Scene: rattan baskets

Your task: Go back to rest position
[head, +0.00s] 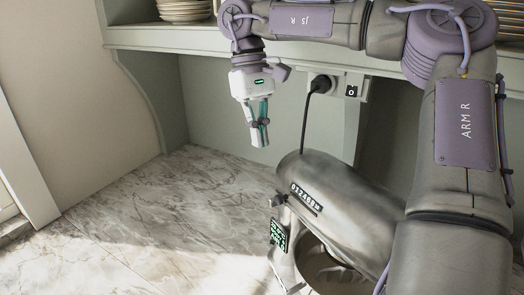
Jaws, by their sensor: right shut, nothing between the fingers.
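My right arm comes in from the right and arches over the counter. My right gripper (259,138) hangs from it, pointing down, shut and empty. It is above the marble counter (150,215), in front of the back wall and to the upper left of a metal stand mixer (345,200). It appears apart from the mixer. My left gripper does not show.
A black plug (320,84) with a cord is in the wall socket. Stacked plates (184,10) stand on the shelf (165,37). The counter's left side is clear.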

